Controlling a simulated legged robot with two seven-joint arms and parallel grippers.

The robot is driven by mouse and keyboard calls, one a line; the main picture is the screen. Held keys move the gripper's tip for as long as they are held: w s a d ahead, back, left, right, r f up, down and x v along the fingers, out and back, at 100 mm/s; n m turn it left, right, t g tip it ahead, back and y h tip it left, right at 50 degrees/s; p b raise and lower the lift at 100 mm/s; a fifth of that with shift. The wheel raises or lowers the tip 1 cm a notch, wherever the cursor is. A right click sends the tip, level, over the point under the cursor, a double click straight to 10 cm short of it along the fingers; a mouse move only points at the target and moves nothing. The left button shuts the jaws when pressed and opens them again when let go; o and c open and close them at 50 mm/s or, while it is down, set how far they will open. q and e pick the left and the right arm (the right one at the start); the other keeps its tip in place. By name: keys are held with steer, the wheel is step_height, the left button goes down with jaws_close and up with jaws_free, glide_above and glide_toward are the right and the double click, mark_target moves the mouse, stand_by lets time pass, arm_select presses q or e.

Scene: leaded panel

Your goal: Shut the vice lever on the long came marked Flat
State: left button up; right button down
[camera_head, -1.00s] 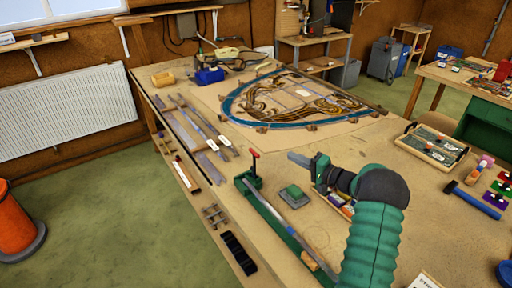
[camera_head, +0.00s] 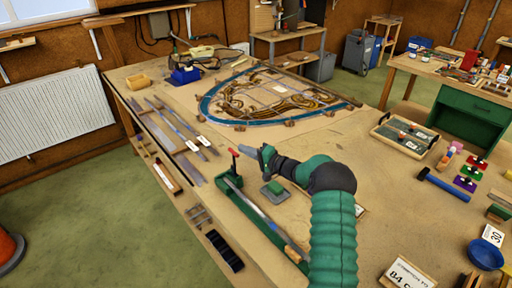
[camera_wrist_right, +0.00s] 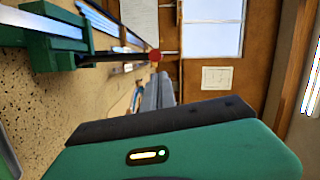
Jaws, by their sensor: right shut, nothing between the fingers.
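The green lead vice (camera_head: 228,186) lies along the bench's left part, and its lever with a red top (camera_head: 235,153) stands upright at the far end. A long grey came (camera_head: 258,209) lies along the vice. My right gripper (camera_head: 247,149) is shut and empty, its fingertips close to the right of the red top. I cannot tell if they touch. In the right wrist view the red knob (camera_wrist_right: 155,55) shows near the grey fingertips (camera_wrist_right: 160,88), beside the green vice (camera_wrist_right: 52,38). My left gripper is out of view.
Tagged strips (camera_head: 180,125) lie beyond the vice at left, tags unreadable. A green block on a grey pad (camera_head: 275,190) sits right of the vice, under my arm. The leaded panel (camera_head: 270,98) lies at the back. A blue-handled hammer (camera_head: 446,186) lies at right.

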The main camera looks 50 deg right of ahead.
steer(key=shift+s+a+f, duration=0.1)
steer(key=shift+a, duration=0.45)
